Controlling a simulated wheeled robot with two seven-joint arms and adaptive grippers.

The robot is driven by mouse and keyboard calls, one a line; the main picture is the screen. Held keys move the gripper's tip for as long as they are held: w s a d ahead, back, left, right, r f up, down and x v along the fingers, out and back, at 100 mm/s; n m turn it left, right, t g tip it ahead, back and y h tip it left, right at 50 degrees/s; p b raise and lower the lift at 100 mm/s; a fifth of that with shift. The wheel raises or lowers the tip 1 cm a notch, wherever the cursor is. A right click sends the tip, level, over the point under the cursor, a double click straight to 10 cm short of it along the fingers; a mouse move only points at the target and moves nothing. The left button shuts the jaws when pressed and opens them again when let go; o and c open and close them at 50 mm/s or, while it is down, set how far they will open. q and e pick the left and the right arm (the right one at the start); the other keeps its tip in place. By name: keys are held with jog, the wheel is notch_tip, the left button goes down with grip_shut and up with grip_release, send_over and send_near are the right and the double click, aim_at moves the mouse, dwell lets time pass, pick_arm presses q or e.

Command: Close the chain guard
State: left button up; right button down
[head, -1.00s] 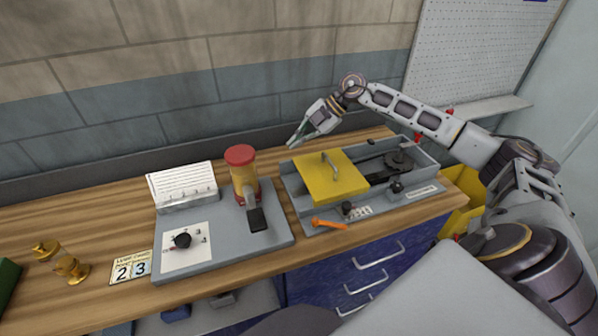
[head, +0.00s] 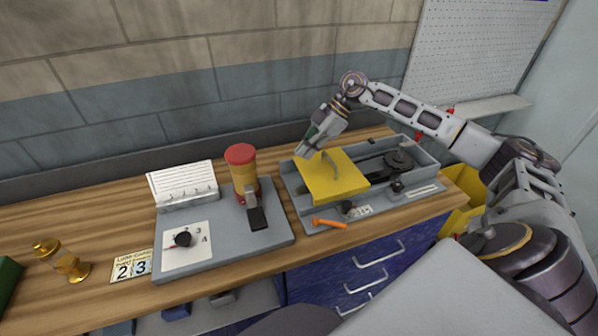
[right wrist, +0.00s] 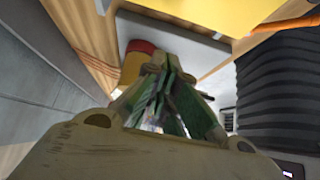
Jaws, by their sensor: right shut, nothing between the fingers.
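The tray's right part is uncovered and shows a dark chain and sprocket (head: 398,159). My right gripper (head: 304,153) is shut and empty at the guard's back left corner, fingers pointing down and left. Contact with the guard is unclear. In the right wrist view the closed fingertips (right wrist: 166,62) are near a yellow surface (right wrist: 232,22), probably the guard. My left gripper is not in view.
An orange handle (head: 329,223) is at the tray's front. Brass pieces (head: 66,264) stand at far left. The wall is close behind.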

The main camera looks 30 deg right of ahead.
aim_at(330, 170)
jog(key=shift+a, duration=0.1)
jog(key=p+x, duration=0.1)
jog(key=x, duration=0.9)
jog(key=shift+s+d+p, duration=0.25)
jog(key=shift+d+p, duration=0.05)
jog(key=shift+d, duration=0.75)
jog(key=shift+s+d+p, duration=0.25)
jog(key=shift+d+p, duration=0.05)
jog(key=shift+d, duration=0.7)
jog(key=shift+s+d, duration=0.15)
jog(key=shift+d, duration=0.4)
jog(key=s+d, duration=0.1)
jog(key=d, duration=0.3)
jog(key=d+p, duration=0.1)
jog(key=d, duration=0.2)
jog(key=s+d, duration=0.1)
jog(key=d, duration=0.3)
jog(key=shift+s+d+p, duration=0.35)
jog(key=shift+p, duration=0.05)
jog(key=shift+a, duration=0.1)
